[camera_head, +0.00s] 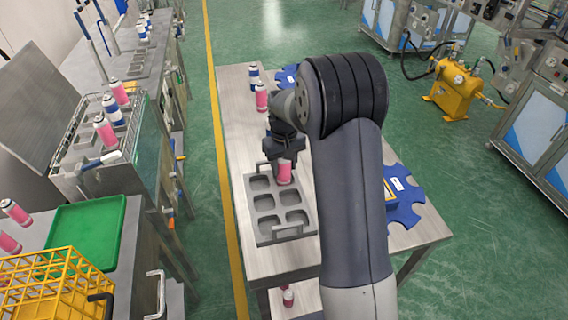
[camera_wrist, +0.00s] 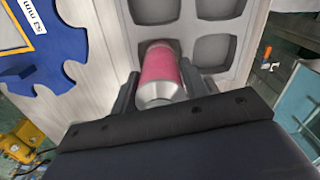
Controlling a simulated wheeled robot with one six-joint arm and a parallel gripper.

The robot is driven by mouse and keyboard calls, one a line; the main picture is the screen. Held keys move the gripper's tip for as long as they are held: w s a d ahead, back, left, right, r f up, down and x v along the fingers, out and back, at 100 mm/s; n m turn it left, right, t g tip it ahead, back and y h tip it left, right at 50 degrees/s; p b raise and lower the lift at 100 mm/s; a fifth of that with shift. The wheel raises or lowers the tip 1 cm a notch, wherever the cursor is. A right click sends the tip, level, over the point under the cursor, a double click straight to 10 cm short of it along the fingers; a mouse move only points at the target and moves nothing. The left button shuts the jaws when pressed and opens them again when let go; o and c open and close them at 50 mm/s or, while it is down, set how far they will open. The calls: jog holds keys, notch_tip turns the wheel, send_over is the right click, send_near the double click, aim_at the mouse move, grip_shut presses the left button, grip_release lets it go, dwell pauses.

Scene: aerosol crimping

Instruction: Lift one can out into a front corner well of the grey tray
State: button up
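The grey tray (camera_head: 278,209) lies on the steel table, with two columns of square wells and a handle at each end. A pink can (camera_head: 285,172) with a silver top is upright at the tray's far right well in the head view. It also shows between the fingers in the wrist view (camera_wrist: 161,68). My gripper (camera_head: 285,150) points down over it, its fingers against both sides of the can. Whether the can's base rests in the well is hidden. The other wells that show look empty, including both near the front handle.
Another pink can (camera_head: 261,97) and a blue-and-white can (camera_head: 254,77) stand on the table (camera_head: 236,130) beyond the tray. A blue notched plate (camera_head: 404,196) lies right of the tray. Left are a green tray (camera_head: 88,232) and a yellow rack (camera_head: 55,285).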

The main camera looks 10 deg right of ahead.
jog(key=o, duration=0.4)
jog(key=shift+o, duration=0.2)
notch_tip(320, 180, up, 11)
jog(key=shift+f+b, duration=0.1)
jog(key=shift+b, duration=0.3)
notch_tip(320, 180, down, 10)
jog(key=shift+f+p, duration=0.25)
jog(key=shift+p, duration=0.2)
jog(key=shift+w+r, duration=0.1)
jog(key=shift+r, duration=0.1)
jog(key=shift+f, duration=0.1)
